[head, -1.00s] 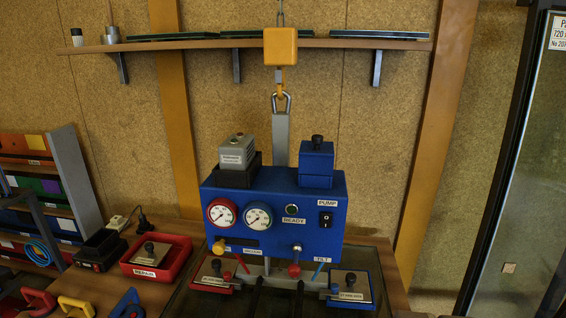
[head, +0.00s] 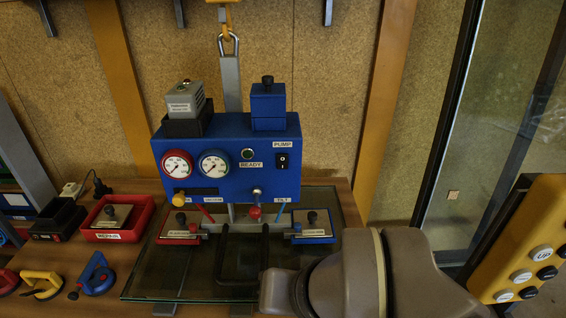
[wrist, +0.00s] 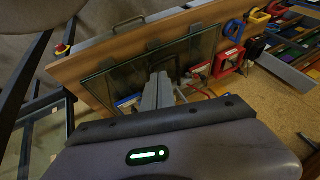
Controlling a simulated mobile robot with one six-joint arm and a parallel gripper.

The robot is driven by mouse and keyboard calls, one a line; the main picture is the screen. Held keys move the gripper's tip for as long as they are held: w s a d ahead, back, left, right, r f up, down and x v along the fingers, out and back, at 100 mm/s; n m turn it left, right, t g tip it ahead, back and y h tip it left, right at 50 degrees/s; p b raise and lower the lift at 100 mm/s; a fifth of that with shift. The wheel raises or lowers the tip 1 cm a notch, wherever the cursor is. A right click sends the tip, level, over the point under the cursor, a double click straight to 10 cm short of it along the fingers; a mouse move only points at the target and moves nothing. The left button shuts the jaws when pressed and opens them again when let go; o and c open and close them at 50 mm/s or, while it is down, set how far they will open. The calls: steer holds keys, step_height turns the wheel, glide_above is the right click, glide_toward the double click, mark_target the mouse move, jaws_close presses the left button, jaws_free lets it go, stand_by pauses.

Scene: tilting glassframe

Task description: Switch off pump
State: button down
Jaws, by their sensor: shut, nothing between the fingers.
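The blue vacuum unit (head: 225,170) hangs from a grey bar and hook in the head view. I cannot tell the switch position. My gripper (wrist: 158,88) shows in the wrist view with its two grey fingers together and empty. The switch cannot be made out there. In the head view my arm covers the lower right, apart from the unit, and the fingertips cannot be made out.
A glass pane (head: 145,285) lies under the unit, with a red pad (head: 180,229) and a blue pad (head: 312,228). A red tray (head: 137,220) and suction lifters (head: 97,274) lie left. A yellow control pendant (head: 522,235) hangs right, near a glass frame (head: 460,140).

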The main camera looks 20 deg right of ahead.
steer(key=w+d+r+n+t+h+p, duration=0.2)
steer(key=w+d+r+n+h+p, duration=0.15)
steer(key=w+d+r+p, duration=0.4)
steer(key=w+d+r+n+t+h+p, duration=0.25)
steer(key=w+d+r+n+p, duration=0.2)
steer(key=d+r+p, duration=0.55)
steer(key=a+n+g+y+p, duration=0.3)
steer(key=a+n+y+p, duration=0.3)
steer(key=n+p, duration=0.3)
steer(key=shift+s+a+f+y, duration=0.2)
steer(key=shift+a+y, duration=0.1)
steer(key=shift+a, duration=0.25)
